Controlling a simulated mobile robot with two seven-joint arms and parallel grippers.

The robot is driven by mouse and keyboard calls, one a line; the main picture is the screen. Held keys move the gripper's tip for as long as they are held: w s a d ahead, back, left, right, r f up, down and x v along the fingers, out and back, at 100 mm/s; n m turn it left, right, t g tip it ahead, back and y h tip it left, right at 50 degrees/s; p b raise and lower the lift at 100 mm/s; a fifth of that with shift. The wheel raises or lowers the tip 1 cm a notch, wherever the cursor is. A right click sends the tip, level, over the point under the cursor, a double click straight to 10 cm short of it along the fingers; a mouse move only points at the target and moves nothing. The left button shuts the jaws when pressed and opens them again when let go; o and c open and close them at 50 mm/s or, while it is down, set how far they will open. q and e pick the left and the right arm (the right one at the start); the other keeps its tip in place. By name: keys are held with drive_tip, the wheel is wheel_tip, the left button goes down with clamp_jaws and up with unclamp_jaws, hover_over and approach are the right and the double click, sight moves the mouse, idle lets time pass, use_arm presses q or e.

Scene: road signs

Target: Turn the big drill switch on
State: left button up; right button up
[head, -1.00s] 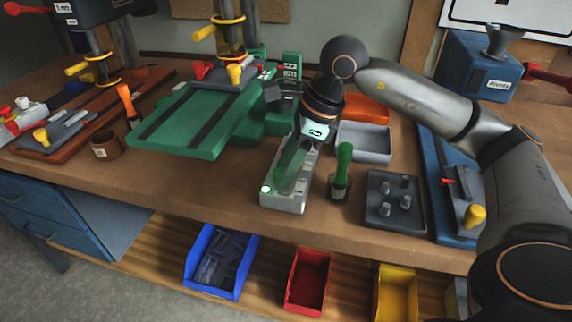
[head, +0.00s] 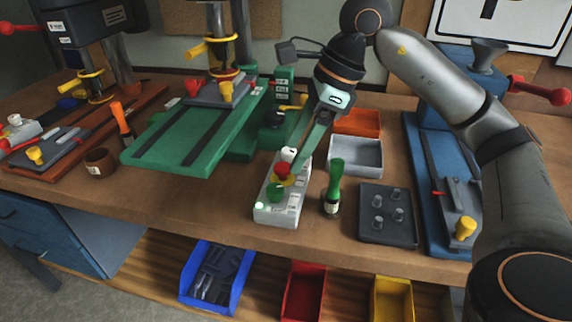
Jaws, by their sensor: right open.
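The switch box (head: 292,208) is a pale grey box on the bench in front of the big green drill's base. On its top are a green button (head: 275,193), a red knob on a yellow ring (head: 283,171) and a white knob (head: 289,153). A small bright green spot (head: 259,206) shows at its near left corner. My right gripper (head: 304,146) points down above the far right part of the box, its fingers near the red and white knobs. It is open and holds nothing; whether it touches a knob I cannot tell. My left gripper is out of view.
A green-handled tool (head: 335,180) stands close right of the box. A dark pegged tray (head: 387,214), grey bin (head: 356,156) and orange bin (head: 356,122) are further right. The green drill table (head: 165,154) lies left. Bare bench top lies before the box.

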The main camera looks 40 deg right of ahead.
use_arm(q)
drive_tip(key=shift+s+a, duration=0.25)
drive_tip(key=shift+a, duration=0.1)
use_arm(e)
drive_tip(key=v, duration=0.3)
drive_tip(key=shift+r, duration=0.3)
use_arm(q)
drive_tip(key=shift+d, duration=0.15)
